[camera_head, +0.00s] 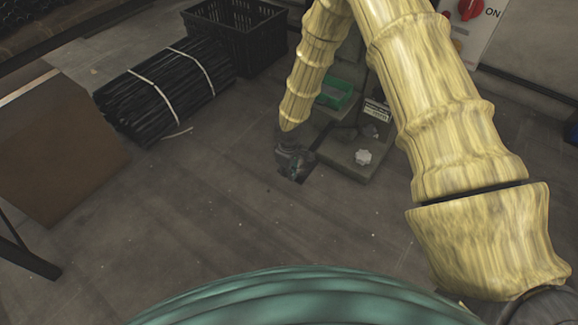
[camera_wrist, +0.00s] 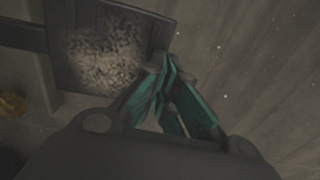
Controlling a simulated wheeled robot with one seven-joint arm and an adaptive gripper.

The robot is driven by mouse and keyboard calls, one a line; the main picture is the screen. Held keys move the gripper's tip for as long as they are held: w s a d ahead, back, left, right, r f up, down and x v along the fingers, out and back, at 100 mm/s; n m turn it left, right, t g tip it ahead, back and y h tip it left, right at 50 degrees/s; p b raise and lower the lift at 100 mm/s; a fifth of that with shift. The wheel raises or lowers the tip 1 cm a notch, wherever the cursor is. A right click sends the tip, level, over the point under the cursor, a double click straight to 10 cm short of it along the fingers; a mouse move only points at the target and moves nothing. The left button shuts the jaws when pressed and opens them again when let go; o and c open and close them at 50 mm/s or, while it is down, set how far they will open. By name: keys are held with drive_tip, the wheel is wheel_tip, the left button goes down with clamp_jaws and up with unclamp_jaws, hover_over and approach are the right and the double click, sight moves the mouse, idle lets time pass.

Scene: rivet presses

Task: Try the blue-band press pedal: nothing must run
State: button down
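A dark plate with a pale, speckled tread (camera_wrist: 108,48), which looks like the press pedal, lies at floor level in the wrist view. My gripper (camera_wrist: 171,70) has teal fingers that converge with their tips together at the plate's right edge; nothing shows between them. I cannot tell whether they touch the plate. In the head view my gripper (camera_head: 295,163) is low over the floor, left of the press base (camera_head: 345,150), and mostly hides the pedal.
A green bin (camera_head: 335,93) and a pale knob (camera_head: 363,157) are on the press base. A red switch (camera_head: 470,9) marked ON is at upper right. A strapped black bundle (camera_head: 165,95), a black crate (camera_head: 235,35) and a brown panel (camera_head: 55,150) are left. The middle floor is clear.

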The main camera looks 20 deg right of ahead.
wheel_tip(320, 180, down, 4)
drive_tip(key=shift+s+f, duration=0.15)
drive_tip(key=shift+f, duration=0.15)
drive_tip(key=shift+a, duration=0.15)
idle(0.4)
wheel_tip(320, 180, up, 15)
drive_tip(key=s+a+p, duration=0.1)
drive_tip(key=a+p, duration=0.1)
drive_tip(key=p, duration=0.7)
drive_tip(key=shift+s, duration=0.2)
drive_tip(key=shift+f, duration=0.1)
